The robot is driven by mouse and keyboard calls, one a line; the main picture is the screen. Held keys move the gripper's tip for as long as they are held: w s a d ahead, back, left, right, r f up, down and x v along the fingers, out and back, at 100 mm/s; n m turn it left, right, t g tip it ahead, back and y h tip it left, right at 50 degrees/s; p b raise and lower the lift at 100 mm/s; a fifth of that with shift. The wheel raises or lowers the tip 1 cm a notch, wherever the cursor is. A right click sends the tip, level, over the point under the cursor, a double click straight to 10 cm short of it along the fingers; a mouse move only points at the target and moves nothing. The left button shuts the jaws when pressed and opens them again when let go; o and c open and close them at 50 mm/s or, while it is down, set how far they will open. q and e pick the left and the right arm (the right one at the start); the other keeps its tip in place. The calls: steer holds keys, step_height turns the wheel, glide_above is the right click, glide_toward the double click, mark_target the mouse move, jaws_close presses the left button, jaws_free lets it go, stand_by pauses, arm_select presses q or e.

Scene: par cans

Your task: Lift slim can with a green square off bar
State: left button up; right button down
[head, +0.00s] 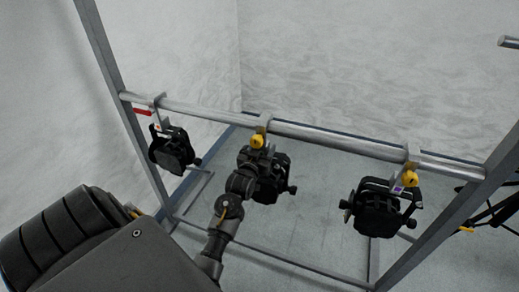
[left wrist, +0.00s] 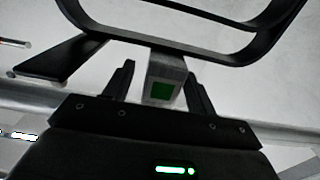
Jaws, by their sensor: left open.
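The middle black can (head: 270,188) hangs from the silver bar by a hook clamp with a yellow knob (head: 257,142). My left gripper (head: 258,165) is at this can and hides part of it in the head view. In the left wrist view a green square (left wrist: 162,91) shows on a grey bracket piece. The two fingers of my left gripper (left wrist: 160,88) stand open on either side of this piece, with small gaps visible. A black yoke (left wrist: 175,48) curves just beyond the fingertips. My right gripper is not in view.
The silver bar (head: 310,133) runs between grey frame posts. Another can (head: 171,150) hangs at the left by a red tag, and one (head: 378,212) at the right has a purple square and yellow knob. A thin black stand (head: 486,208) is at the right edge.

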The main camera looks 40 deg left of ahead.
arm_select(q)
steer(key=shift+w+a, duration=0.25)
steer(key=shift+w, duration=0.35)
jaws_close()
steer(key=shift+r, duration=0.15)
